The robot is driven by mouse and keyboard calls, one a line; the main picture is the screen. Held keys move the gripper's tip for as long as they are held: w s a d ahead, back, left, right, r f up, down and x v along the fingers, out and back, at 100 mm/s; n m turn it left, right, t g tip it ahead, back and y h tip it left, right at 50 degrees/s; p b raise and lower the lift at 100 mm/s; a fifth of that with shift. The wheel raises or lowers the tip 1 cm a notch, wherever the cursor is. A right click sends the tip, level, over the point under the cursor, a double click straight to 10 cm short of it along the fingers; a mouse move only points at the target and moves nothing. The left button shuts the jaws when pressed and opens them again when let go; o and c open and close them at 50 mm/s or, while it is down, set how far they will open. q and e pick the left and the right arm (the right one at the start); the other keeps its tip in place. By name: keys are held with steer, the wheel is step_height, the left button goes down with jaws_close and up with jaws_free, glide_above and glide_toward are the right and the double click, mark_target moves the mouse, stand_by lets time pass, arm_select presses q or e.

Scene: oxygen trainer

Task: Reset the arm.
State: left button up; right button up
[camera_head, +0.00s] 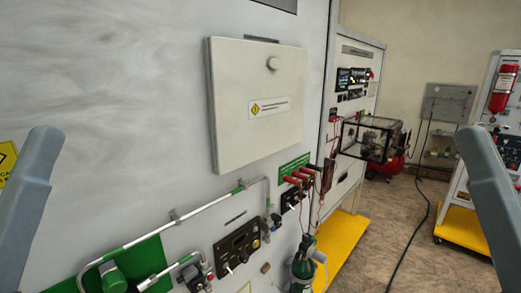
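A grey link of my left arm (30,205) stands up at the left edge of the head view. A grey link of my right arm (492,200) stands up at the right edge. Both links run out of the bottom of the picture. Neither gripper shows, so I cannot see their fingers or whether they hold anything. Neither link visibly touches the trainer panel (110,110).
Another rack (354,60) with a clear case (368,137) stands behind. A black cable (414,230) crosses the open floor at right.

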arm_select(q)
step_height(320, 180, up, 25)
steer(key=p, duration=2.1)
steer(key=shift+h, duration=0.3)
steer(key=shift+o, duration=0.9)
steer(key=shift+f, duration=0.15)
steer(key=shift+o, duration=0.9)
